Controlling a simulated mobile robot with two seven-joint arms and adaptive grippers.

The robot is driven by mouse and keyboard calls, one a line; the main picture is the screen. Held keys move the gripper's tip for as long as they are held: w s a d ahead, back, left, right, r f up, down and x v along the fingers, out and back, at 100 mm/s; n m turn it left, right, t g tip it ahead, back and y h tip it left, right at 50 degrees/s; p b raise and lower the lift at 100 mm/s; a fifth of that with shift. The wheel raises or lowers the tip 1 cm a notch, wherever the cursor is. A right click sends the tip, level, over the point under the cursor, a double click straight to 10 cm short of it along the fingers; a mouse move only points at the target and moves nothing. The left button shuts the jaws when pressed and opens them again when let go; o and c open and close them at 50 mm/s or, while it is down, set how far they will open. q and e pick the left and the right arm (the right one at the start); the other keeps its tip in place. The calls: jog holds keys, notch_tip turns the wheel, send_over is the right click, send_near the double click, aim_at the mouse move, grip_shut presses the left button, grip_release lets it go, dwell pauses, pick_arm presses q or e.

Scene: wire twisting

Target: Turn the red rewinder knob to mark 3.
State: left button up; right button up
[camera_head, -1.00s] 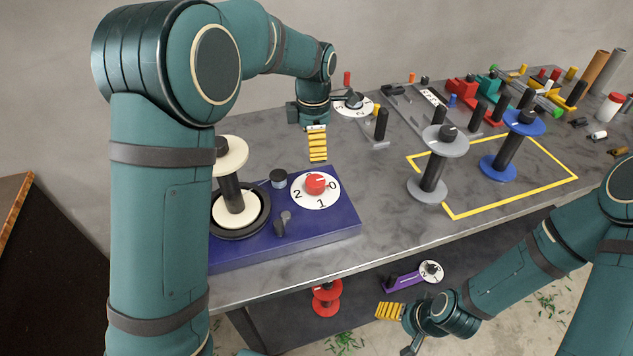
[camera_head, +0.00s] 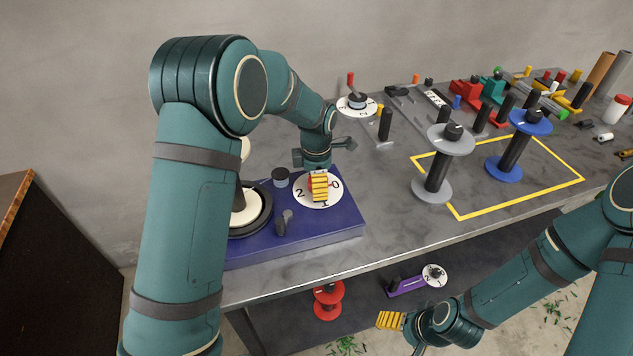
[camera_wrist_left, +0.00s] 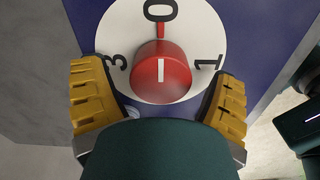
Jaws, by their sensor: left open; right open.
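The red rewinder knob (camera_wrist_left: 160,72) sits on a round white dial (camera_wrist_left: 205,35) in the left wrist view. Its white line and red pointer point at the 0 mark; 3 is on the left, 1 on the right. In the head view the dial (camera_head: 303,201) lies on the blue rewinder base (camera_head: 335,220), and yellow fingers mostly hide the knob. My left gripper (camera_head: 319,187) is open over the knob, with one finger on each side and visible gaps to it. The 2 is hidden in the wrist view. My right gripper (camera_head: 390,320) is open and empty, low beside the table front.
A cream spool (camera_head: 246,205) stands on the rewinder's left, with a grey lever (camera_head: 284,222) and a dark knob (camera_head: 281,177) close to the dial. A grey spool (camera_head: 433,188) and a blue spool (camera_head: 505,170) stand right. Bare tabletop lies between.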

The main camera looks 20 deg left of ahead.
pick_arm(q)
jog(key=c, duration=1.2)
